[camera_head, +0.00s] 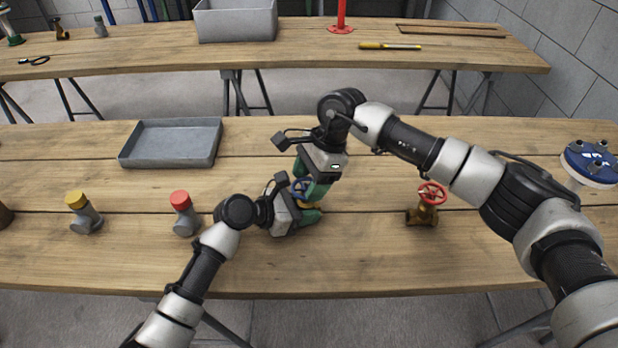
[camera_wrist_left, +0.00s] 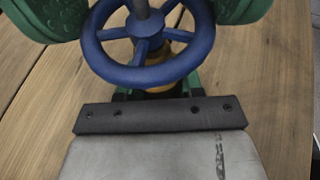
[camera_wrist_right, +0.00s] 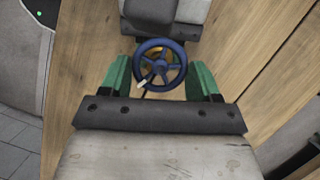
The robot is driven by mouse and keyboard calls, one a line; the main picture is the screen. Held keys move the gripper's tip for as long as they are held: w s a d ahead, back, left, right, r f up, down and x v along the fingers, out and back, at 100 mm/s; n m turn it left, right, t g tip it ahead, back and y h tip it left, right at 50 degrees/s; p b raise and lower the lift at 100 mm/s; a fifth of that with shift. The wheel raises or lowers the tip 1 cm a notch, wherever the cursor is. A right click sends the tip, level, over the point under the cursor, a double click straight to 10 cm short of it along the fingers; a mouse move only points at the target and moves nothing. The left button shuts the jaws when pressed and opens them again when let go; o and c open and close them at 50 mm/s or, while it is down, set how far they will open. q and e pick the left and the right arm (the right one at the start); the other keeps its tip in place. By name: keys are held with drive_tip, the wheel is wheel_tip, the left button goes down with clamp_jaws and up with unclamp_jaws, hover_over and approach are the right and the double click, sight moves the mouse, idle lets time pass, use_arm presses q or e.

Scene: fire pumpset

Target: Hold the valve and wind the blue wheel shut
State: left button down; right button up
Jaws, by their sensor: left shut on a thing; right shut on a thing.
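The blue wheel (camera_head: 298,187) sits on a small brass valve near the middle of the near table, mostly hidden by my grippers in the head view. My left gripper (camera_head: 312,214) is low beside the valve, shut on its brass body (camera_wrist_left: 166,78) below the wheel. My right gripper (camera_head: 310,184) reaches down from above, shut on the blue wheel. In the right wrist view the wheel (camera_wrist_right: 159,67) lies between the green fingers. In the left wrist view the wheel (camera_wrist_left: 145,74) is close, with green fingers of my right gripper at either side.
A brass valve with a red wheel (camera_head: 427,203) stands right of my grippers. Red-capped (camera_head: 184,215) and yellow-capped (camera_head: 84,214) grey fittings stand left. A grey tray (camera_head: 172,162) lies behind them. A blue flanged part (camera_head: 591,162) is at the far right.

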drive_tip(key=m+t, duration=0.2)
drive_tip(key=m, duration=0.3)
drive_tip(key=shift+s, duration=0.15)
drive_tip(key=shift+s+m+t, duration=0.1)
drive_tip(key=shift+m+t, duration=0.7)
drive_tip(key=shift+m, duration=1.2)
drive_tip(key=o, duration=0.9)
drive_tip(key=shift+o, duration=0.2)
drive_tip(key=v, duration=1.2)
